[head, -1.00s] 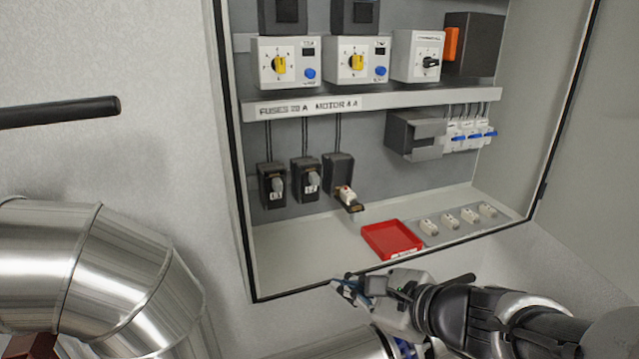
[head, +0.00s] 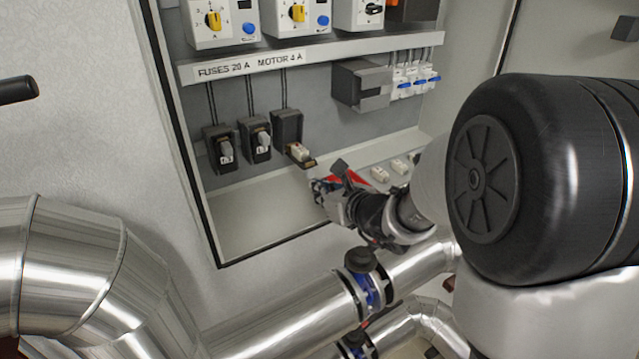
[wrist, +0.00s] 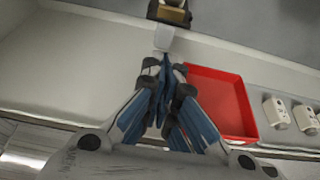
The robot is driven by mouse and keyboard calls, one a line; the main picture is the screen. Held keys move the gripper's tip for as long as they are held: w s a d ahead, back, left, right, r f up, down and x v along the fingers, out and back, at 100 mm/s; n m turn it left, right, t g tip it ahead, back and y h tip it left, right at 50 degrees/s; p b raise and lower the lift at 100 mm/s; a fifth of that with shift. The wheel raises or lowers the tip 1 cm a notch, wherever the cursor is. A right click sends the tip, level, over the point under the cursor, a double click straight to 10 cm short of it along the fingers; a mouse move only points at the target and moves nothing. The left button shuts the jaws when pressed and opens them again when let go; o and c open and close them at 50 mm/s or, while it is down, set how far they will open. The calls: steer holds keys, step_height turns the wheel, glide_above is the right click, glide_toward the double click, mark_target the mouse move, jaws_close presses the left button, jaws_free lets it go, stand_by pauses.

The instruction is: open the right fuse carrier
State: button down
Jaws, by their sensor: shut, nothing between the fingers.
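The right fuse carrier (head: 299,153) is tilted forward out of its black housing (head: 287,126), with a whitish fuse showing in it. The left carrier (head: 225,150) and the middle carrier (head: 260,139) sit upright in their housings. My gripper (head: 316,187) is below and slightly right of the right carrier, apart from it in the head view. In the wrist view my gripper (wrist: 164,72) has its blue-sided fingers together and empty. Ahead of the fingertips, at the top edge, part of the right carrier (wrist: 170,12) shows, with a pale piece below it.
A red tray (wrist: 222,104) lies right of my fingers on the cabinet floor, mostly hidden in the head view. Spare white fuses (wrist: 276,113) lie right of it. The cabinet floor on the left (head: 240,210) is clear. Shiny pipes (head: 285,310) run below the cabinet.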

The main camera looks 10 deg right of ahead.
steer(key=shift+w+a+f, duration=0.15)
steer(key=shift+w+f, duration=0.05)
steer(key=shift+w, duration=0.25)
steer(key=r+g+p, duration=0.1)
steer(key=p, duration=0.2)
steer(key=r+p, duration=0.1)
steer(key=p, duration=0.2)
steer(key=shift+s+r+g, duration=0.25)
steer(key=shift+s+g, duration=0.05)
steer(key=shift+g, duration=0.1)
steer(key=g+p, duration=0.1)
steer(key=p, duration=0.2)
steer(key=shift+s+r+h+p, duration=0.15)
steer(key=shift+r+h+p, duration=0.15)
steer(key=shift+r+h, duration=0.1)
steer(key=shift+p, duration=0.45)
steer(key=shift+f, duration=0.1)
